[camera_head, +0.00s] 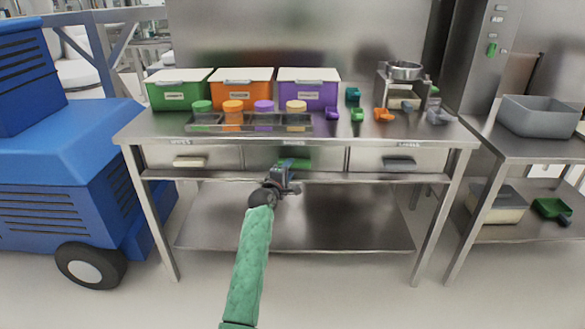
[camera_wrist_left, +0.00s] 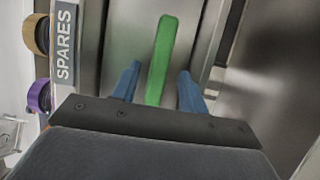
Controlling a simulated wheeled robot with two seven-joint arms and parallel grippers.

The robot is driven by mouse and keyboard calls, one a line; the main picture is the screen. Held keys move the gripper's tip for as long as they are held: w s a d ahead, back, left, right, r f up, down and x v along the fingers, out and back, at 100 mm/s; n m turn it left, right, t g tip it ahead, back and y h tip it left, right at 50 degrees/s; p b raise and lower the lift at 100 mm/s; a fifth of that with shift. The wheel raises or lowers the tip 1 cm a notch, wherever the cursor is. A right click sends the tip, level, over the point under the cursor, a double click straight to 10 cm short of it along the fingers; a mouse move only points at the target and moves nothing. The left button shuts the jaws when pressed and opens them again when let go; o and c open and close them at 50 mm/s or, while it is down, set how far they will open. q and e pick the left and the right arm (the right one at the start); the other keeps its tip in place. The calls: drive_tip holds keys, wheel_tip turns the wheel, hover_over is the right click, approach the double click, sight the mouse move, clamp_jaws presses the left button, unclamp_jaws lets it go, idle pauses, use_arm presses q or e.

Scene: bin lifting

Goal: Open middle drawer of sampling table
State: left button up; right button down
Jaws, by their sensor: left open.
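The sampling table (camera_head: 300,144) is a steel table with three drawers in a row under its top. The middle drawer (camera_head: 333,159) looks closed and has a green handle (camera_wrist_left: 161,62). My left gripper (camera_head: 290,170) is in front of the middle drawer, at its handle. In the left wrist view, its two blue fingers (camera_wrist_left: 158,88) are apart, one on each side of the green handle's lower end. I cannot tell whether they touch it. The drawer's label in that view reads SPARES. My right gripper is not in view.
The left drawer has a beige handle (camera_head: 190,162) and the right drawer a grey one (camera_head: 399,163). Green, orange and purple bins (camera_head: 308,92), lidded jars (camera_head: 233,117) and scoops stand on top. A blue machine (camera_head: 70,150) is at left. A side table (camera_head: 530,150) is at right.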

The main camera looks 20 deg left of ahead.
sight(292, 166)
use_arm(q)
drive_tip(key=shift+w+d, duration=0.15)
drive_tip(key=shift+w, duration=1.45)
clamp_jaws()
